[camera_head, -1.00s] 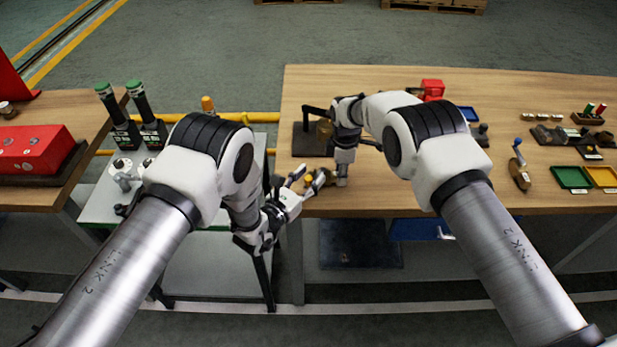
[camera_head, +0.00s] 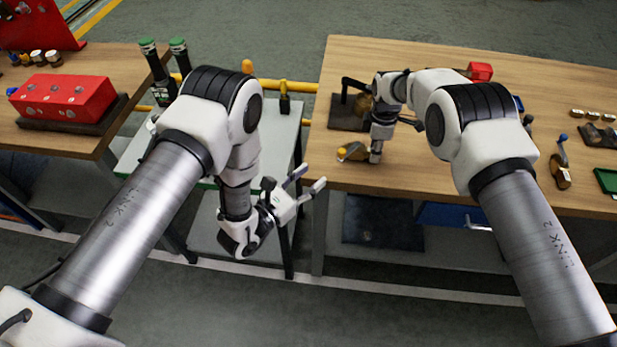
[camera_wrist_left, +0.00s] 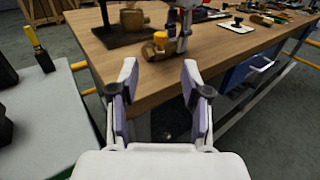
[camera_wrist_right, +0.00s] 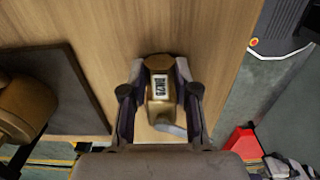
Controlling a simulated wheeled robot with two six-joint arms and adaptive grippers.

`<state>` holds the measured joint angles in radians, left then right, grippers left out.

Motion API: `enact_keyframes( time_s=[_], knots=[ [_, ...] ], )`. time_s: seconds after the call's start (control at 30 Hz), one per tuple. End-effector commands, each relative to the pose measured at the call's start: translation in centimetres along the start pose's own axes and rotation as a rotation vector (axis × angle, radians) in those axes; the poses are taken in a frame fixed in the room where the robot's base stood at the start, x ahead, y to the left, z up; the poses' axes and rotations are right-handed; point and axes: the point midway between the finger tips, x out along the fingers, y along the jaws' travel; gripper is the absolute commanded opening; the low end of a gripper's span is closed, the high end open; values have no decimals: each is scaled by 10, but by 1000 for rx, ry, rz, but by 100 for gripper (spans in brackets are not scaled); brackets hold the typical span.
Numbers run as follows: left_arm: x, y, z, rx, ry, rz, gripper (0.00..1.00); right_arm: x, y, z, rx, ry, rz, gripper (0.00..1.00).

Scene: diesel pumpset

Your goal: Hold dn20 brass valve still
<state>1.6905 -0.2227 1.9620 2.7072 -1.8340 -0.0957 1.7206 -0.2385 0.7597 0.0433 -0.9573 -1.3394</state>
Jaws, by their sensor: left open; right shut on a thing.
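The brass valve (camera_wrist_right: 158,82) with a white DN20 label lies on the wooden table near its front-left edge. My right gripper (camera_wrist_right: 158,100) is shut on it, one finger on each side. In the head view the valve (camera_head: 353,152) shows a yellow-orange end beside my right fingers (camera_head: 375,156). It also shows in the left wrist view (camera_wrist_left: 155,48). My left gripper (camera_head: 308,183) is open and empty, off the table's front-left edge, apart from the valve. Its spread fingers (camera_wrist_left: 160,85) frame only the table edge and floor.
A dark base plate with a brass part and black handle (camera_head: 350,110) stands behind the valve. A red box (camera_head: 480,71) is further back. A grey side table (camera_head: 285,140) and a red case (camera_head: 65,97) are at left. Bare table lies between the valve and the front edge.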

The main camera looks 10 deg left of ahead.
Motion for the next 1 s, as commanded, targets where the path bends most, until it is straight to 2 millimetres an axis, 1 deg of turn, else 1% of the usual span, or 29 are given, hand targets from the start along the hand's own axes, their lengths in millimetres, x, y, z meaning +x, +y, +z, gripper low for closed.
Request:
enact_keyframes(
  time_s=[0.03, 0.07, 0.1, 0.13, 0.17, 0.27, 0.3, 0.37, 0.4, 0.47, 0.5, 0.57, 0.6, 0.7, 0.77, 0.8, 0.87, 1.0],
  knots=[
    [0, 0, 0, 0, 0, 0, 44, 0, 0, 0, 0, 0, 0, 0],
    [0, 0, 0, -1, 0, 0, 33, 0, 0, 0, 0, 0, 0, 0],
    [0, 0, 0, -9, 1, 0, 19, 0, 0, 0, 0, 0, 0, 0],
    [0, -1, -1, -22, 5, -3, 8, 0, 0, 0, 0, 0, 0, 0],
    [0, -4, -3, -42, 13, -17, 0, 0, 0, 0, 0, 0, 0, 0],
    [10, -24, -4, -117, 18, -143, 0, 0, 0, 0, 0, 0, 0, 0],
    [16, -31, -2, -145, 10, -214, 0, 0, 0, 0, 0, 0, 0, 0],
    [23, -35, 1, -179, -2, -328, 0, 0, 0, 0, 0, 0, 0, 0],
    [27, -33, 4, -190, -9, -405, 0, 0, 0, 0, 0, 0, 0, 0],
    [28, -22, 6, -187, -13, -514, 0, 0, 0, 0, 0, 0, 0, 0],
    [26, -10, 6, -171, -10, -580, 0, 0, 0, 0, 0, 0, 0, 0],
    [18, 13, 5, -128, -1, -657, 0, 0, 0, 0, 0, 0, 0, 0],
    [12, 32, 3, -91, 8, -695, 0, 0, 0, 0, 0, 0, 0, 0],
    [-8, 80, -2, -6, 15, -721, 0, 0, 0, 0, 0, 0, 0, 0],
    [-14, 98, -2, 5, 9, -691, 0, 0, 0, 0, 0, 0, 0, 0],
    [-18, 105, -3, 3, 8, -673, 0, 0, 0, 0, 0, 0, 0, 0],
    [-19, 108, -4, -1, 8, -663, 0, 0, 0, 0, 0, 0, 0, 0],
    [-8, 98, -5, -2, 9, -664, 0, 0, 0, 0, 0, 0, 0, 0]
  ],
)
